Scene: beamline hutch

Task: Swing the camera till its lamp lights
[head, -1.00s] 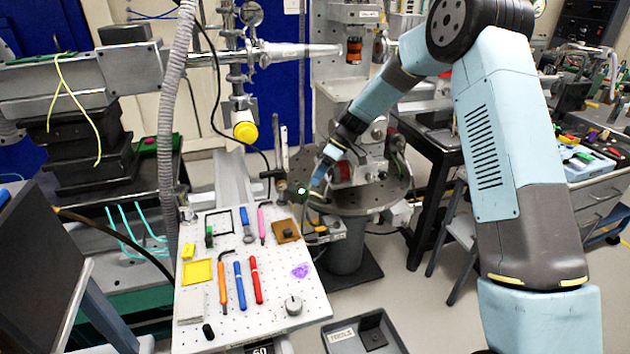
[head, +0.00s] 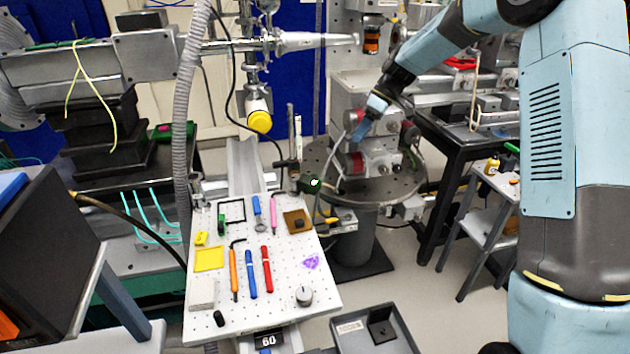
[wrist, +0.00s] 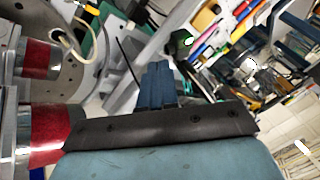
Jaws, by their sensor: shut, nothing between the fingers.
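The camera looks to be the small dark green body (head: 308,184) on the near left side of the round stage. A small bright pale-green spot, apparently its lit lamp, shows on its face. In the wrist view, the camera (wrist: 188,40) shows as a small dark shape with a bright spot, beyond the fingertips. My gripper (head: 359,134) is up and to the right of the camera, clear of it, in front of the stage's red and grey parts. In the wrist view its blue fingers (wrist: 157,75) are together and empty.
A white pegboard table (head: 225,295) with pens, tools and a knob stands at front left of the camera. A grey tray (head: 350,345) lies below. The round stage (head: 405,190) carries red-ended cylinders close to my gripper. A grey hose (head: 181,120) hangs at left.

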